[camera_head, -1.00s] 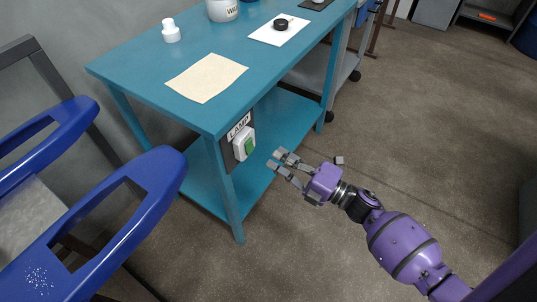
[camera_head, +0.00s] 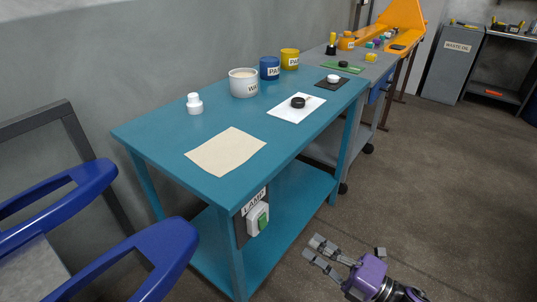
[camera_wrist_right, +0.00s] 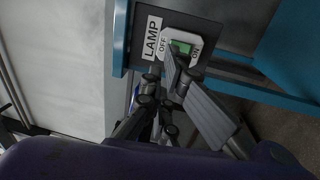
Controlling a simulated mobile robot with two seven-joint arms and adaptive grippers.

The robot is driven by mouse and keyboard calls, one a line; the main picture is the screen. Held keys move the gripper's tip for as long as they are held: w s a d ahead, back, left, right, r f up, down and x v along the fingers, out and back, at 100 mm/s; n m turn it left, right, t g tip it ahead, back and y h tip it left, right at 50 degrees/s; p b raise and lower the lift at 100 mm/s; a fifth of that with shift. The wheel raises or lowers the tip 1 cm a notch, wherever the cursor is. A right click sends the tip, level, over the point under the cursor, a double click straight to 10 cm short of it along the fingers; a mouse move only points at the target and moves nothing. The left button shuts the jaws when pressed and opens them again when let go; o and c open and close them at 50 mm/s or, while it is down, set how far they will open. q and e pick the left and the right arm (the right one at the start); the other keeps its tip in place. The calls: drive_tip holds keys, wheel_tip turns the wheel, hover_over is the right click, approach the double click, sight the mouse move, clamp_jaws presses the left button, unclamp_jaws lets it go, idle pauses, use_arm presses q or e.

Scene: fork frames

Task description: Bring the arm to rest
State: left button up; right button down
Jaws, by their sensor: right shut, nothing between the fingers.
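My right gripper (camera_head: 315,247) is shut and empty, low in the head view, in front of the blue table's right front side and over the floor. Its purple wrist shows at the bottom edge. In the right wrist view the grey fingers (camera_wrist_right: 176,68) reach toward the lamp switch (camera_wrist_right: 181,46); they overlap its lower edge in the picture, and touch cannot be judged there. In the head view the switch (camera_head: 258,218), white with a green rocker, is on the table's end under a LAMP label, with a gap between it and the gripper. My left gripper is out of view.
The blue table (camera_head: 165,135) bears a beige sheet (camera_head: 226,152), a white bottle (camera_head: 195,104), paint cans (camera_head: 270,68) and a white sheet (camera_head: 290,112). A blue-armed chair or cart (camera_head: 165,250) stands at left. The floor (camera_head: 430,190) at right is clear.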

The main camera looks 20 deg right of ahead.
drive_tip(key=s+d+f+m+h, duration=0.3)
drive_tip(key=s+f+m+h, duration=0.2)
drive_tip(key=f+m+h, duration=0.75)
drive_tip(key=s+a+f+m+g, duration=0.2)
drive_tip(key=s+m+g, duration=0.15)
drive_tip(key=s, duration=0.65)
drive_tip(key=s+a+f+m+g, duration=0.25)
drive_tip(key=s+m, duration=0.25)
drive_tip(key=s, duration=0.5)
drive_tip(key=s+a+f+m+g, duration=0.2)
drive_tip(key=s+f+m+g, duration=0.15)
drive_tip(key=s, duration=0.65)
use_arm(q)
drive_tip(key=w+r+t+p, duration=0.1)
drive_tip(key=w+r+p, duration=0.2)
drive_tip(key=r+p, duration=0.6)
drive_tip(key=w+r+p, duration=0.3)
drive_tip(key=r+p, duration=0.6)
drive_tip(key=p, duration=0.1)
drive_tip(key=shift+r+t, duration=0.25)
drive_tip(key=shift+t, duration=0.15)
use_arm(e)
drive_tip(key=w+r+t, duration=0.1)
drive_tip(key=w+r, duration=0.2)
drive_tip(key=r, duration=0.6)
drive_tip(key=w+r+t+y, duration=0.1)
drive_tip(key=w+r+t, duration=0.1)
drive_tip(key=r, duration=0.8)
drive_tip(key=shift+w+m, duration=0.35)
drive_tip(key=shift+w, duration=0.5)
